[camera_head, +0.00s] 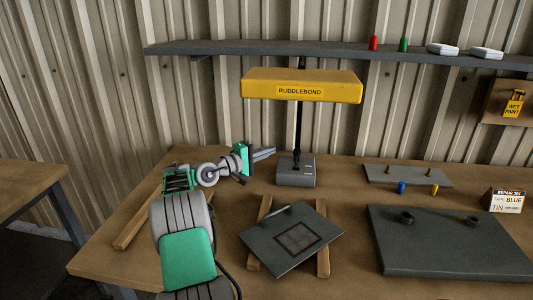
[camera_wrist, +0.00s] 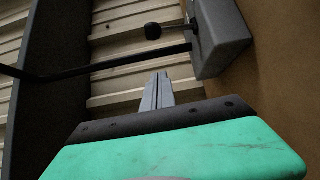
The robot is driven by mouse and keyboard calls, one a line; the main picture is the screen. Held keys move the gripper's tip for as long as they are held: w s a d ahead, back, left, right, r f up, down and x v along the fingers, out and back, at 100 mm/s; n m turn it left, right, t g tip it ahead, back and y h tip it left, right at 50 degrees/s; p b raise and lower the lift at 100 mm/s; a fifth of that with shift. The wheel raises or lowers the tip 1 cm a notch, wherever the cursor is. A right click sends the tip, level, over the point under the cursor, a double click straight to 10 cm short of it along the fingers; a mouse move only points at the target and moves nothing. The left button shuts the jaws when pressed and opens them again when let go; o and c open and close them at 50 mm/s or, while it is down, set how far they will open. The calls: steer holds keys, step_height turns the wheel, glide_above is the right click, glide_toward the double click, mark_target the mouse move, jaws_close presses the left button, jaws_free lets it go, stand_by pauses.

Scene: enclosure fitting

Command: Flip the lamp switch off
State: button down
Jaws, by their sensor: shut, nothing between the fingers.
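The desk lamp has a yellow head (camera_head: 302,86) marked RUDDLEBOND, a thin black post and a grey box base (camera_head: 296,172) on the bench. In the wrist view the base (camera_wrist: 221,35) is at upper right, with the post (camera_wrist: 120,64) running left from it. A short stalk with a dark round knob (camera_wrist: 152,31), apparently the switch, sticks out of the base beside the post. My gripper (camera_head: 273,152) is shut and empty, just left of the base at about its top. In the wrist view its fingertips (camera_wrist: 159,74) point toward the post and knob, apart from both.
A dark panel (camera_head: 275,256) lies on wooden strips in front of the lamp. A grey plate (camera_head: 408,175) with pegs, a large dark plate (camera_head: 450,250) and a small sign (camera_head: 505,201) are to the right. A shelf (camera_head: 270,48) runs along the wall above.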

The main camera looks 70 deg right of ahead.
mark_target(297, 159)
steer(key=x, duration=0.7)
steer(key=shift+s, duration=0.25)
steer(key=shift+s+a+r, duration=0.15)
steer(key=shift+s+a, duration=0.55)
steer(key=shift+a, duration=0.3)
steer(key=shift+s+a, duration=0.35)
steer(key=shift+a, duration=0.1)
